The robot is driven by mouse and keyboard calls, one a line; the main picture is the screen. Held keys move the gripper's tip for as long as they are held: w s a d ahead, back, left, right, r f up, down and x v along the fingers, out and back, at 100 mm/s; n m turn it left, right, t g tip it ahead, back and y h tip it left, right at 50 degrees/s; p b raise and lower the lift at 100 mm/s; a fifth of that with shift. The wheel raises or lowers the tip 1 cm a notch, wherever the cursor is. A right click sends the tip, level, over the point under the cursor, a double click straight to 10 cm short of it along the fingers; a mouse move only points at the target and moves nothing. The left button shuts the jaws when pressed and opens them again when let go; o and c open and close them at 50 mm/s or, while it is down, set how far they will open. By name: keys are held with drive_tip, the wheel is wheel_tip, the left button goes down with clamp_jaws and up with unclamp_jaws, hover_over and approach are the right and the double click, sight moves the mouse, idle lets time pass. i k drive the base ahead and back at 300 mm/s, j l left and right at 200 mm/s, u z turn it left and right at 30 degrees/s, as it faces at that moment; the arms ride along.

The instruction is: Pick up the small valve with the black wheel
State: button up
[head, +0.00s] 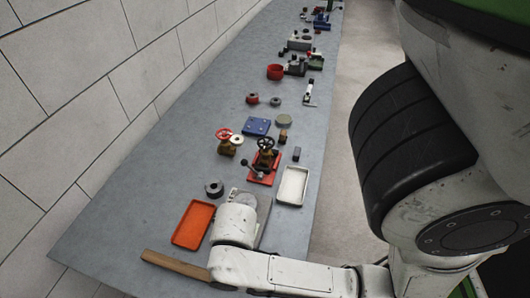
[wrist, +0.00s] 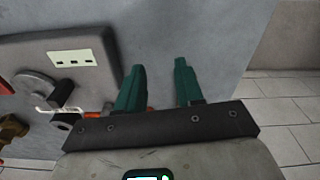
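The small valve with the black wheel (head: 266,144) stands on a red tray (head: 258,181) in the middle of the bench, in the head view. Its body looks brown, and a dark lever with a round knob shows in front of it. My gripper (wrist: 160,82) shows in the wrist view with its two green fingers apart and nothing between them. In the head view my arm's end is nearer than the valve, over a grey plate, and hides the fingers. I cannot make out the black-wheel valve in the wrist view; a brass part (wrist: 12,128) shows at its left edge.
A valve with a red wheel (head: 225,146) stands just left of the black-wheel one. An orange tray (head: 193,224), a white tray (head: 293,186), a dark ring (head: 214,188) and a blue plate (head: 256,126) are nearby. A wooden bar (head: 176,264) lies at the near end. A wall runs along the left.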

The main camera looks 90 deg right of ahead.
sight(267, 155)
drive_tip(key=k+j, duration=0.1)
drive_tip(key=k+j+z, duration=0.4)
drive_tip(key=j+z, duration=0.2)
drive_tip(key=k+j+z, duration=0.1)
drive_tip(key=j+z, duration=0.35)
drive_tip(key=l, duration=0.1)
